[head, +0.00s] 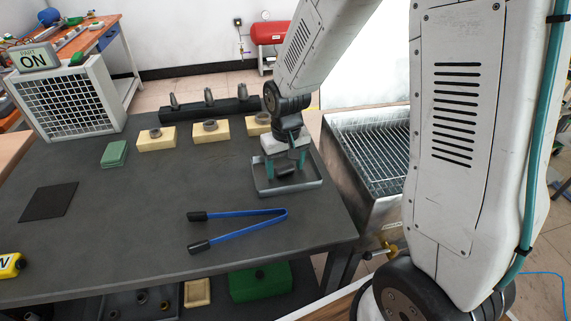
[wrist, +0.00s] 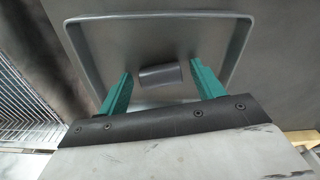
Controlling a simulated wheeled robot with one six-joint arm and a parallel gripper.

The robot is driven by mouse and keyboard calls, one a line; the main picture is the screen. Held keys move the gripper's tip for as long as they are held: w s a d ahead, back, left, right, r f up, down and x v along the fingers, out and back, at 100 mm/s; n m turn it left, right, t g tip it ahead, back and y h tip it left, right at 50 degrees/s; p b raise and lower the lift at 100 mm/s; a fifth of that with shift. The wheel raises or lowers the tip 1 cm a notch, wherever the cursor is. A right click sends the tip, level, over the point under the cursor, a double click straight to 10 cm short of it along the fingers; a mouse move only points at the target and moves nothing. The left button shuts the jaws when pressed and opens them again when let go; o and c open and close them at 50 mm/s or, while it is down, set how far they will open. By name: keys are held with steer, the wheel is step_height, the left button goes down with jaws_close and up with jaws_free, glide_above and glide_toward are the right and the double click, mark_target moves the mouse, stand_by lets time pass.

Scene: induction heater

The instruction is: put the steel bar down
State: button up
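The steel bar (wrist: 160,76) is a short dark grey cylinder. It appears to lie on the floor of a shallow grey tray (wrist: 244,45), near its middle. In the head view the bar (head: 287,171) shows between the teal fingers, inside the tray (head: 290,190) at the right end of the table. My gripper (wrist: 163,88) is open, with one finger on each side of the bar and a clear gap to both. In the head view my gripper (head: 286,168) points down over the tray.
Blue tongs (head: 240,228) lie in front of the tray. Several cream blocks with metal rings (head: 210,130) and a dark rack with pegs (head: 209,105) stand behind. A wire-grid basin (head: 375,150) is at the right. The table's left middle is mostly clear.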

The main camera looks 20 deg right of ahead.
mark_target(286, 170)
step_height(286, 170, up, 12)
steer(key=s+d+r, duration=0.1)
steer(key=s+r, duration=0.3)
steer(key=s, duration=0.8)
steer(key=s+d+r, duration=0.2)
steer(key=s+r, duration=0.2)
steer(key=s, duration=0.7)
steer(key=shift+s+r+t, duration=0.2)
steer(key=shift+s+t, duration=0.1)
steer(key=shift+s, duration=0.1)
